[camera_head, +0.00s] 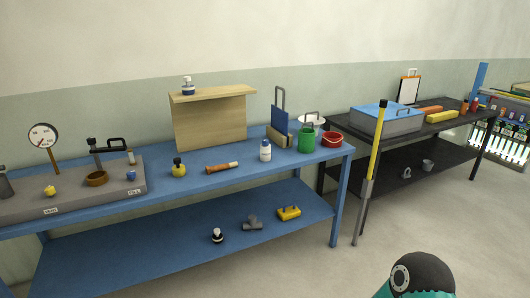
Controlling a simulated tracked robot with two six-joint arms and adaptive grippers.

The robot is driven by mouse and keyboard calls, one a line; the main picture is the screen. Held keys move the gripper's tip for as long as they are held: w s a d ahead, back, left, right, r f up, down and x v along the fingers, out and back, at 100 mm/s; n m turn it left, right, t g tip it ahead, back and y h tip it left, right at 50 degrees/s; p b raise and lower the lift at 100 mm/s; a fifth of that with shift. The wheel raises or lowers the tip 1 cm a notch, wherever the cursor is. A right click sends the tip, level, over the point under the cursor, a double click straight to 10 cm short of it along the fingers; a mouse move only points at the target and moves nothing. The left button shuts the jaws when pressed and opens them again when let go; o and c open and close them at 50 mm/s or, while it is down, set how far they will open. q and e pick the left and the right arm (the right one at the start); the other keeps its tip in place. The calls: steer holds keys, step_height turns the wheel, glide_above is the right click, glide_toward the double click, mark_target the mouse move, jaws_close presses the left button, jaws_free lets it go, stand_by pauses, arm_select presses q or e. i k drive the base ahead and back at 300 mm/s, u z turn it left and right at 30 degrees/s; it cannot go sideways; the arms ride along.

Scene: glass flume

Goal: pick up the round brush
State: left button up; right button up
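I cannot tell for sure which thing is the round brush. A short orange-brown cylinder with a pale end (222,167) lies on the blue workbench (200,184), right of a yellow-green bottle with a dark cap (178,168); it may be the brush, but it is small here. A small black-and-white piece (217,236) sits on the bench's lower shelf; its kind is unclear. Neither gripper is in view. Only a dark and teal part of my own arm shows at the bottom right.
A white bottle (265,150), green bucket (307,139) and red bowl (332,139) stand toward the bench's right end. A wooden stand (209,122) is behind. A yellow-and-grey pole (372,165) stands upright before the black table (440,125). The floor at right is clear.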

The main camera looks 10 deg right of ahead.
mark_target(210, 170)
steer(key=z, duration=0.4)
steer(key=k, duration=0.3)
steer(key=z, duration=0.8)
steer(key=k, duration=0.9)
steer(key=z, duration=0.95)
steer(key=i, duration=0.3)
steer(key=u, duration=0.6)
steer(key=i, duration=1.55)
steer(key=u, duration=0.9)
steer(key=i, duration=1.55)
steer(key=u, duration=1.35)
steer(key=i, duration=0.95)
steer(key=u, duration=0.8)
